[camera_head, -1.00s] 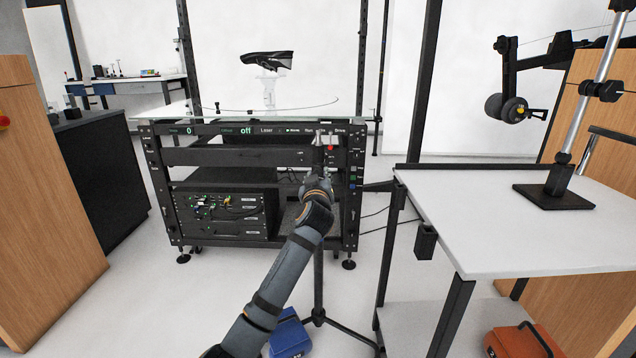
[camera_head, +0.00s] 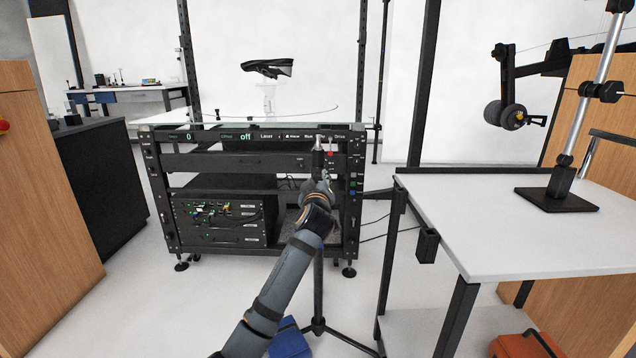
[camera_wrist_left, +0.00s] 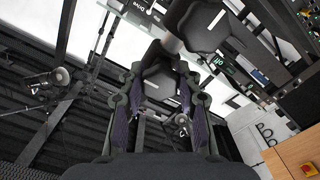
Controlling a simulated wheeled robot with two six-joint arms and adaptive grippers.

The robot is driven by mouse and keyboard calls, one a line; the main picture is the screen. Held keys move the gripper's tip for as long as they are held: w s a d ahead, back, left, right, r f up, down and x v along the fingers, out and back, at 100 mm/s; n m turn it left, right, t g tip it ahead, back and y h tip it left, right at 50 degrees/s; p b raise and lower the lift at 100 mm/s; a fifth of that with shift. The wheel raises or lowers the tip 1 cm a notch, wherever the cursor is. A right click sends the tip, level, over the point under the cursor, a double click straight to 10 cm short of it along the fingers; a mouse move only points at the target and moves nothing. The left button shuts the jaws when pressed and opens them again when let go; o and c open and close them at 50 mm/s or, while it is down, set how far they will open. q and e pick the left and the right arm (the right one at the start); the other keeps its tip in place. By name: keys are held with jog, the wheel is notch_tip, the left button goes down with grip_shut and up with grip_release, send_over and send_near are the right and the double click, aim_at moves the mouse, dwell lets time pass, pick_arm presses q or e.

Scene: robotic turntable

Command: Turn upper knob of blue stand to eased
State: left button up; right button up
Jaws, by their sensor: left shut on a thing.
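The blue stand is a thin dark tripod (camera_head: 318,290) in the head view, with a blue weight (camera_head: 289,340) at its foot. My left arm reaches up in front of its pole. My left gripper (camera_head: 318,162) is at the stand's upper part, which it largely hides. In the left wrist view the gripper's fingers (camera_wrist_left: 160,115) are shut on a black knob (camera_wrist_left: 160,82). A larger black fitting (camera_wrist_left: 210,28) with a white mark and a short grey pole piece show just above. The knob's setting cannot be read. My right gripper is out of view.
Behind the stand is a black rack (camera_head: 225,160) with a glass top and a display reading "0" and "off". A white table (camera_head: 500,235) stands at right, with an orange weight (camera_head: 520,346) below. Clear floor lies left of my arm.

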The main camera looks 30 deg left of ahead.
pick_arm(q)
jog(key=shift+f, duration=0.1)
jog(key=o, duration=1.2)
jog(key=v, duration=1.2)
jog(key=shift+s, duration=0.1)
